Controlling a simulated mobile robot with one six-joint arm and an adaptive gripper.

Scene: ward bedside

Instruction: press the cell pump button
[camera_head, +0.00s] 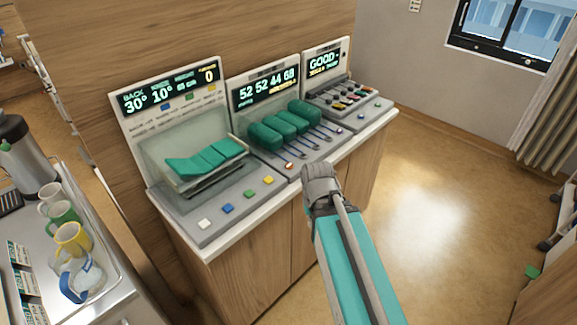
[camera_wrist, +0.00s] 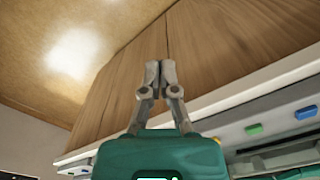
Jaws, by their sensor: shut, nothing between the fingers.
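The middle console (camera_head: 265,92) on the counter has a display reading "52 52 44 68" and several dark green padded cells (camera_head: 266,136) with thin rods in front. A small orange-red button (camera_head: 289,166) sits on its front panel; I cannot read its label. My arm's grey end shows just in front of the counter edge below this panel, and the fingers cannot be made out in the head view. In the wrist view my gripper (camera_wrist: 160,68) is shut and empty, its fingertips against a backdrop of wooden cabinet front. I cannot see it touching anything.
The left console (camera_head: 168,98) has a green folded bed model and white, blue, green and yellow buttons. The right console (camera_head: 325,58) reads "GOOD". The counter edge (camera_wrist: 230,103) lies close to my gripper.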

